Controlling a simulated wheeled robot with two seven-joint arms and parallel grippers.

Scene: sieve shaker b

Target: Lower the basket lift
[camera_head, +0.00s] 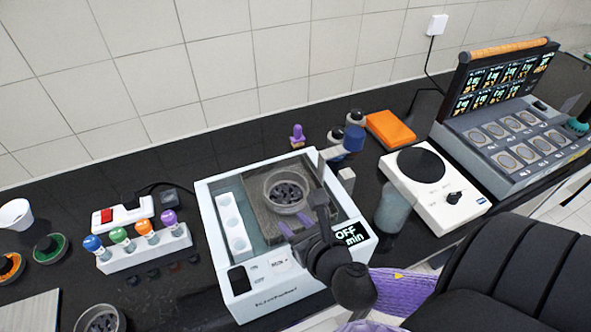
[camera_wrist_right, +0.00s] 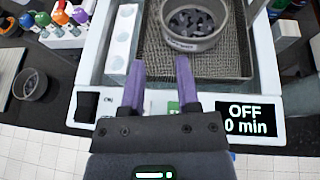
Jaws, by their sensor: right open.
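A grey mesh basket (camera_head: 262,222) sits inside the bath opening, holding a round grey dish (camera_head: 288,208) of dark pieces. My left gripper is out of view.
A white rack (camera_head: 146,254) with coloured stoppers stands left. A clear cup (camera_head: 393,208) and a white plate device (camera_head: 437,190) stand right of the bath. An orange block (camera_head: 390,129) and a small purple item (camera_head: 297,136) lie behind.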

